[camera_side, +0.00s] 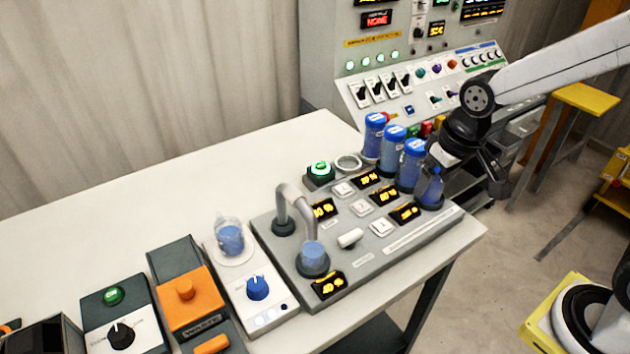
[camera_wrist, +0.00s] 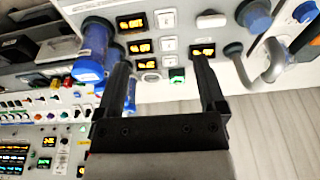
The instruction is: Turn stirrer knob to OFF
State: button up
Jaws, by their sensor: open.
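The stirrer looks like the white unit (camera_side: 262,308) in the side view, with a blue knob (camera_side: 257,288) on its front half. The knob has a pale pointer mark, but its exact setting is too small to read. A beaker of blue liquid (camera_side: 231,239) stands on the round white plate behind the knob. A blue shape at the wrist view's upper right edge may be this knob (camera_wrist: 304,12). My gripper (camera_wrist: 160,62) is open with nothing between its fingers. In the side view it is at the far right, beside the blue cylinders and well away from the knob.
Tall blue-capped cylinders (camera_side: 374,138) stand on the grey panel (camera_side: 380,262) near my gripper. An orange-topped unit (camera_side: 190,304) sits left of the stirrer. The table behind is clear.

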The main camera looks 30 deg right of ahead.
jog(key=w+a+r, duration=0.1)
jog(key=w+a, duration=0.6)
jog(key=a, duration=0.2)
jog(key=g, duration=0.2)
send_over(256, 284)
jog(key=f, duration=0.9)
jog(key=shift+d, duration=0.2)
jog(key=shift+f, duration=0.5)
jog(key=shift+f, duration=0.1)
jog(key=shift+a+f, duration=0.15)
jog(key=shift+f, duration=3.6)
grip_shut()
